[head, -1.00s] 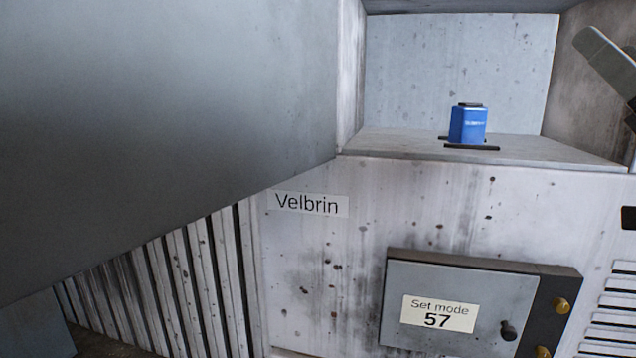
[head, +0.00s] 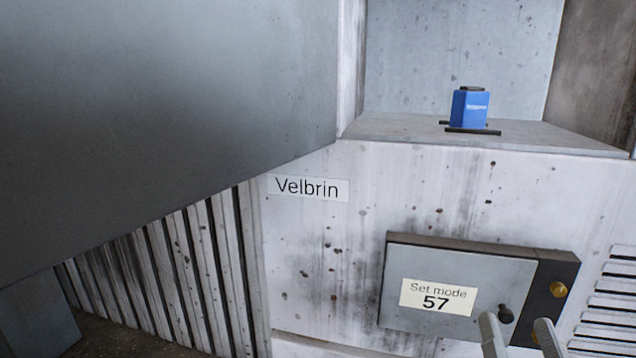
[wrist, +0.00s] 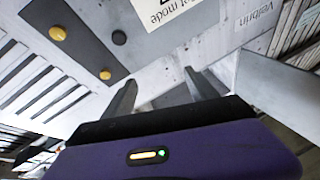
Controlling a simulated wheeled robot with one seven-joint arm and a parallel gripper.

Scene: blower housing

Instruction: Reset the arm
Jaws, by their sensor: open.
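My gripper (head: 518,336) shows at the lower right of the head view, with two grey fingers apart and nothing between them. It is in front of the lower edge of the control box. In the wrist view, the open fingers (wrist: 165,92) point toward the white housing wall, and the purple gripper body fills the bottom. The control box (head: 455,270) has a grey door with a label reading "Set mode 57" (head: 437,297), a black knob (head: 505,314) and a yellow button (head: 558,289) on its dark side strip. The lower part of the strip is hidden by the finger in the head view.
A blue block (head: 469,108) stands on a shelf in the recess above, between dark bars. A "Velbrin" label (head: 310,188) is on the wall. A large grey panel (head: 150,120) blocks the upper left. Slotted vents (head: 607,300) lie to the right.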

